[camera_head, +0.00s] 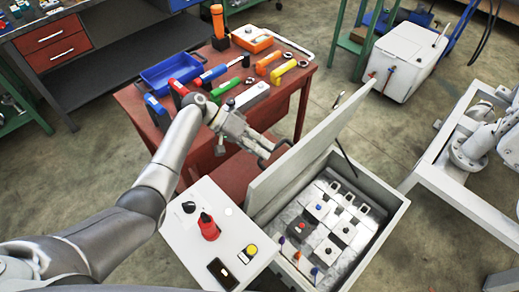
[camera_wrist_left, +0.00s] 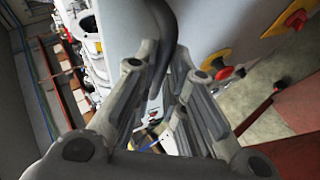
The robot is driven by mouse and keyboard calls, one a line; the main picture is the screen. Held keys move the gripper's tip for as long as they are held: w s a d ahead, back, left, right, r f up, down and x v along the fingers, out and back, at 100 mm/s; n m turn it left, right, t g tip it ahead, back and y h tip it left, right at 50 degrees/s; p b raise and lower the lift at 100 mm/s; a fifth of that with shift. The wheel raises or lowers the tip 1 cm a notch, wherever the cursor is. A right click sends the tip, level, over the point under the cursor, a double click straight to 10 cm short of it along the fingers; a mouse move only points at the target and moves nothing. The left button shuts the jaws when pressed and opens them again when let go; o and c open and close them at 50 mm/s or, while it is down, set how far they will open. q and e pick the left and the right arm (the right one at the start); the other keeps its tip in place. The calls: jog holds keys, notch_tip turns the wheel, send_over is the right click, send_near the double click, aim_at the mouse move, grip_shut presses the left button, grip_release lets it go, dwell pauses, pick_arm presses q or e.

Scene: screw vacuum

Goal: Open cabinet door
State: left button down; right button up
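The grey cabinet (camera_head: 393,214) stands at the lower right. Its door (camera_head: 296,168) is swung up, steeply tilted, and the inside with several switch blocks shows. My left gripper (camera_head: 276,149) is at the outer side of the door, near its upper edge. In the left wrist view its fingers (camera_wrist_left: 167,52) converge beside a dark curved bar (camera_wrist_left: 170,18), in front of a pale grey surface. I cannot tell whether they grip the bar. My right gripper is in neither view.
A control panel with a red knob (camera_head: 209,226) lies left of the cabinet. Behind is a red-brown table (camera_head: 133,101) with tools and a blue tray (camera_head: 176,70). A white box (camera_head: 408,57) stands at the back right. Bare floor (camera_head: 368,130) lies right of the door.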

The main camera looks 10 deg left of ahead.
pick_arm(q)
jog(key=shift+s+a+f+y, duration=0.15)
jog(key=shift+s+a+f, duration=0.2)
jog(key=shift+f, duration=0.25)
jog(key=shift+s+a+f+y, duration=0.15)
jog(key=shift+s+a+f, duration=0.15)
jog(key=shift+f, duration=0.3)
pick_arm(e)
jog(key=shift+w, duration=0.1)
pick_arm(q)
jog(key=c, duration=1.5)
grip_release()
jog(key=shift+w+a, duration=0.1)
jog(key=shift+w, duration=0.1)
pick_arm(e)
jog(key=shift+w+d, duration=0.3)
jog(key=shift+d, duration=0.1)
pick_arm(q)
jog(key=shift+r, duration=0.1)
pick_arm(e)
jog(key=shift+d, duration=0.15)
pick_arm(q)
jog(key=shift+r, duration=0.1)
